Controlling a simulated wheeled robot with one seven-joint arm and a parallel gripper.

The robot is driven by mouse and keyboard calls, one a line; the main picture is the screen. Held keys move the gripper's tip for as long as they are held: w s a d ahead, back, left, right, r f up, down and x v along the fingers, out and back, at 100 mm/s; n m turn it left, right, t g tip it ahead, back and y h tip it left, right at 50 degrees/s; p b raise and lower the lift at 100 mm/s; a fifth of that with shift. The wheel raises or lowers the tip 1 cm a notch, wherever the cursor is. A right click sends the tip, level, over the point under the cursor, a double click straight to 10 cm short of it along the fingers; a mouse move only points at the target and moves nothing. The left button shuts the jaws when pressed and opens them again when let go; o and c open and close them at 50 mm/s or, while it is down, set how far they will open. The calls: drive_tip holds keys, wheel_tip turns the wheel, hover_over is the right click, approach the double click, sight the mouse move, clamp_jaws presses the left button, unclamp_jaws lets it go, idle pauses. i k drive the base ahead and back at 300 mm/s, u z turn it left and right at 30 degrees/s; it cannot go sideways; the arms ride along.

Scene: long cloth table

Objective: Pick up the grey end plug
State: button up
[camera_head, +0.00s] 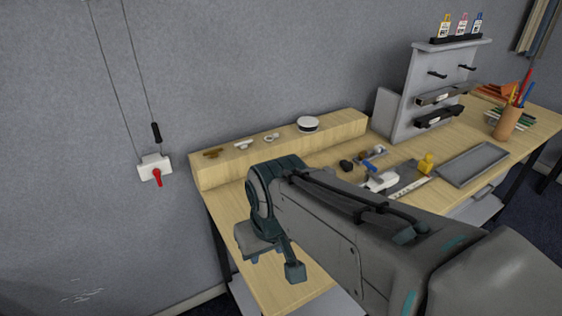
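I cannot tell for sure which piece is the grey end plug. On the raised wooden ledge at the back, a pale grey-white fitting (243,144) and a small greyish metallic piece (271,137) lie between a brown fitting (213,153) and a round white item with a dark band (308,124). My gripper (274,265) is over the table's left front part, in front of and below the ledge. Its two fingers look apart, with nothing visible between them. My arm hides much of the front of the table.
Small black, blue and white parts (372,165) and a yellow item (426,163) crowd mid-table. A grey tray (473,164), a pen cup (507,123) and an upright grey rack (425,95) stand right. A wall switch box (155,168) hangs left. Bare wood shows near my gripper.

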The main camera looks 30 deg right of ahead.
sight(328, 169)
drive_tip(key=u, duration=0.35)
drive_tip(key=k, duration=0.4)
drive_tip(key=z, duration=1.2)
